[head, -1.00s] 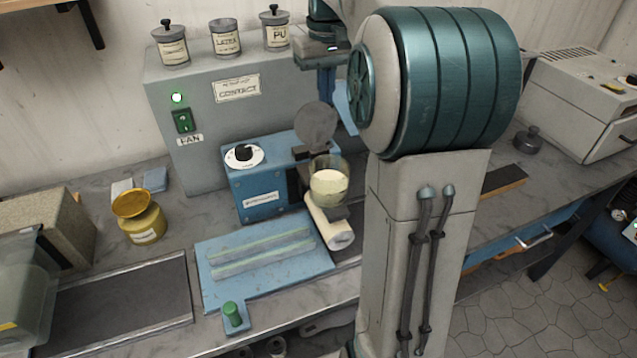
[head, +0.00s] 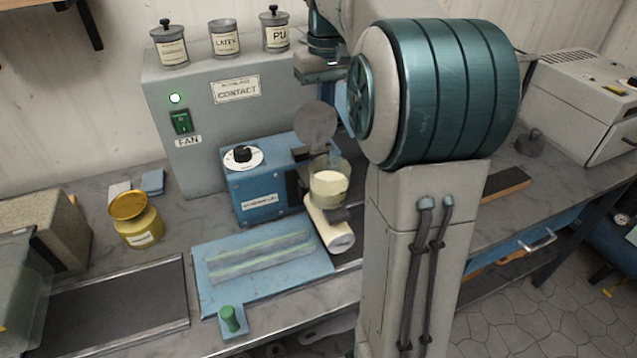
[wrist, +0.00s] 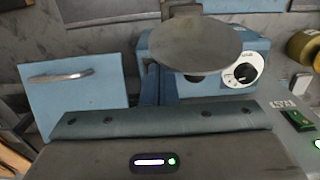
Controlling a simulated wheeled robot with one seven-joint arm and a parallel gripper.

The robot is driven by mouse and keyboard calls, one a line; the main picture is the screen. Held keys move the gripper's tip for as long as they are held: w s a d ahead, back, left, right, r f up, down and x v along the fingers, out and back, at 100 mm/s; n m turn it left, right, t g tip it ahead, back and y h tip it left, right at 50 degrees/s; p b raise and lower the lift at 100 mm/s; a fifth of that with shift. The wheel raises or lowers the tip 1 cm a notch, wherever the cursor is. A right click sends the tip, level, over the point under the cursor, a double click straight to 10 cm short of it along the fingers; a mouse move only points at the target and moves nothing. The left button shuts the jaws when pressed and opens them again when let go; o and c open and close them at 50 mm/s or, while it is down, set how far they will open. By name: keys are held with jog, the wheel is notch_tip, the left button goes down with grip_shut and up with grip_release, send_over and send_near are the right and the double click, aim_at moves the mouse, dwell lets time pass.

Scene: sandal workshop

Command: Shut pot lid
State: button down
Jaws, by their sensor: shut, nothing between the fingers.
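The glue pot (head: 330,187) is a clear cup holding pale cream contents, at the right end of a blue machine. Its round grey lid (head: 317,123) stands raised, tilted up behind the pot's mouth, so the pot is open. The lid also shows large in the wrist view (wrist: 195,45). My gripper (head: 347,115) is shut and empty, pointing down just right of the lid. My arm partly hides it in the head view. In the wrist view the shut fingers (wrist: 150,88) lie by the lid's left edge; I cannot tell whether they touch it.
The blue machine (head: 262,195) with a dial stands against a grey fan box (head: 215,120) topped by several small jars. A blue board (head: 212,262) with two strips lies in front. A yellow pot (head: 137,222) stands at left. A cream roller (head: 332,235) sits below the glue pot.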

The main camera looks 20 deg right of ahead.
jog(key=shift+s, duration=0.1)
jog(key=s+r+p, duration=0.4)
jog(key=r, duration=0.2)
dwell(1.1)
jog(key=shift+s, duration=0.1)
dwell(0.9)
jog(key=s+a+f+t, duration=0.1)
jog(key=s+a+f, duration=0.4)
jog(key=s+f, duration=0.2)
jog(key=s+a+f+t, duration=0.2)
jog(key=s+a+f, duration=0.3)
jog(key=s+f, duration=0.2)
jog(key=s, duration=0.2)
jog(key=shift+s, duration=0.4)
